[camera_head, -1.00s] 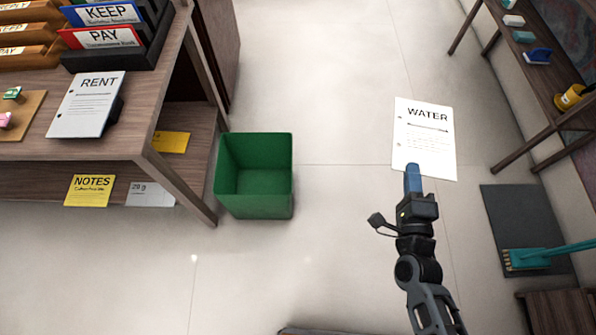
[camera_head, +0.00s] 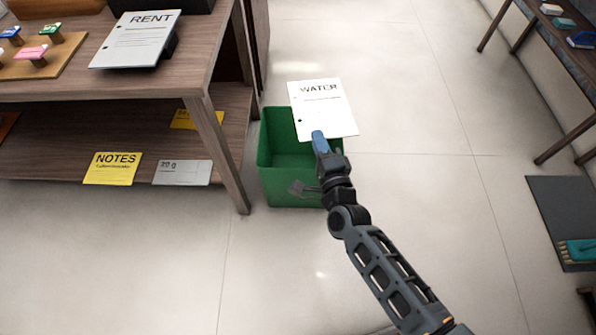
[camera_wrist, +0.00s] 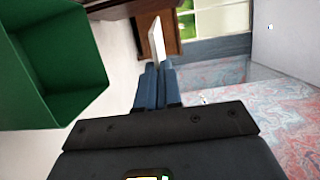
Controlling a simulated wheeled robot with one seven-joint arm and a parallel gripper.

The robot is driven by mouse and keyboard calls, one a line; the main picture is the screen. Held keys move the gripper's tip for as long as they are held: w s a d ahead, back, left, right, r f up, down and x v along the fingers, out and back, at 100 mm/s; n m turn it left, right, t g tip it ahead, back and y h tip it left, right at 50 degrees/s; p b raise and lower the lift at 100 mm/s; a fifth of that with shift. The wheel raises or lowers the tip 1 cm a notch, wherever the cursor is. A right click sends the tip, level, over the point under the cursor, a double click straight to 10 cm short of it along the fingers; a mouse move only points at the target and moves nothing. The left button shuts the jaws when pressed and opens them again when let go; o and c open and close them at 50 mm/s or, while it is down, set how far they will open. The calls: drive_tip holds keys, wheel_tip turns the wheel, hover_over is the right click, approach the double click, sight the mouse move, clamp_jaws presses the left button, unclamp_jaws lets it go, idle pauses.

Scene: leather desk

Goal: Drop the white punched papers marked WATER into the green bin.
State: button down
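The white punched papers marked WATER (camera_head: 322,112) are held out flat by the near edge, above the right part of the green bin (camera_head: 270,175). They hide the bin's back right corner in the head view. My gripper (camera_head: 319,138) is shut on the papers, with its blue fingers pinching the edge. In the wrist view the fingers (camera_wrist: 157,68) are close together on the papers, seen thinly edge-on (camera_wrist: 157,40). The open green bin (camera_wrist: 45,60) shows at the left there. The bin stands on the floor, its visible inside empty.
A wooden desk (camera_head: 205,85) stands left of the bin, with papers marked RENT (camera_head: 138,42) on top. Its lower shelf holds a yellow NOTES card (camera_head: 113,169) and a grey card (camera_head: 182,173). A dark mat (camera_head: 560,215) lies at the right. Floor between is clear.

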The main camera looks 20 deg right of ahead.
drive_tip(key=w+f+b, duration=0.5)
drive_tip(key=f+b, duration=0.4)
drive_tip(key=b, duration=0.2)
drive_tip(key=w+f+b, duration=0.4)
drive_tip(key=f+b, duration=0.6)
drive_tip(key=shift+w+a+b, duration=0.35)
drive_tip(key=shift+a+b, duration=0.05)
drive_tip(key=c, duration=1.2)
unclamp_jaws()
drive_tip(key=shift+c, duration=0.2)
drive_tip(key=shift+s, duration=0.1)
drive_tip(key=s+p, duration=0.3)
drive_tip(key=s, duration=0.4)
drive_tip(key=shift+s+a, duration=0.2)
drive_tip(key=shift+s, duration=0.1)
